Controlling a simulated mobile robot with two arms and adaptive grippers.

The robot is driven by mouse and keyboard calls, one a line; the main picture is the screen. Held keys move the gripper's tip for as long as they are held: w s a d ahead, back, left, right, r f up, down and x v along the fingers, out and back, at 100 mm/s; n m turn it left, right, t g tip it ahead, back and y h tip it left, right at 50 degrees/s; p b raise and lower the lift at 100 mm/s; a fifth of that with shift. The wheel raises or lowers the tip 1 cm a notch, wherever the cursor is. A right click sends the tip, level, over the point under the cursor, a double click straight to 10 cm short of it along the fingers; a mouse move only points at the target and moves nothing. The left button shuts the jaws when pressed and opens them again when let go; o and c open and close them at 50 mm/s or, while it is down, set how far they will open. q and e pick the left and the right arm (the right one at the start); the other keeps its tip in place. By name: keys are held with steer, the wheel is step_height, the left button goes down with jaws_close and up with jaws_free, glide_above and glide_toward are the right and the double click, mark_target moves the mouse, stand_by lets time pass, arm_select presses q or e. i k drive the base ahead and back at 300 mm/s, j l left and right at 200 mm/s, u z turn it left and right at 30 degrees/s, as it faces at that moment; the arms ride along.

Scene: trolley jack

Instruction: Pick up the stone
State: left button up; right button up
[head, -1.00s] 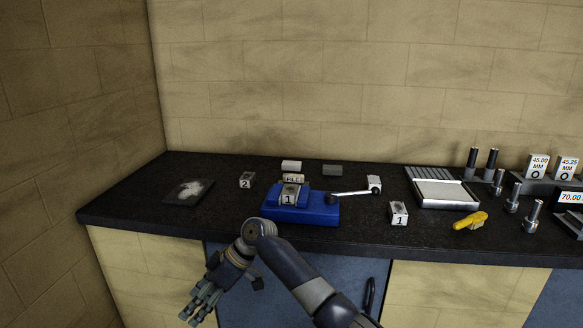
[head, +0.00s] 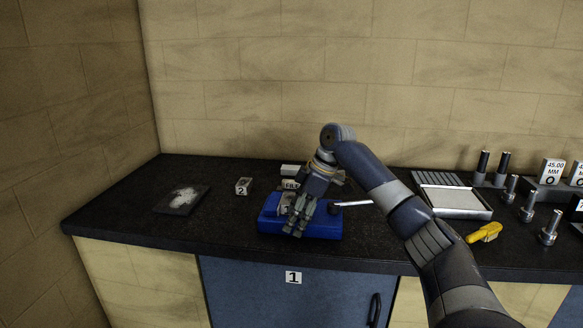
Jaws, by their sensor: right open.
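No thing in view is clearly marked as the stone. A small pale block (head: 290,169) lies at the back of the bench, behind a blue fixture (head: 335,228). A dark grey block seen earlier to its right is hidden by my right arm now. My right gripper (head: 299,222) is open and empty. Its fingers point down in front of the blue fixture and partly cover it and the block set in it. I cannot tell whether the fingers touch them. My left gripper is out of view.
A block marked 2 (head: 243,186) and a dark plate with white powder (head: 183,199) are at the left. A metal tray (head: 456,203), a yellow tool (head: 484,232) and several metal pins are at the right.

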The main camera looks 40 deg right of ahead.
mark_target(292, 170)
steer(key=i+l, duration=0.4)
steer(key=l, duration=0.2)
steer(key=i+l, duration=0.85)
steer(key=l, duration=0.3)
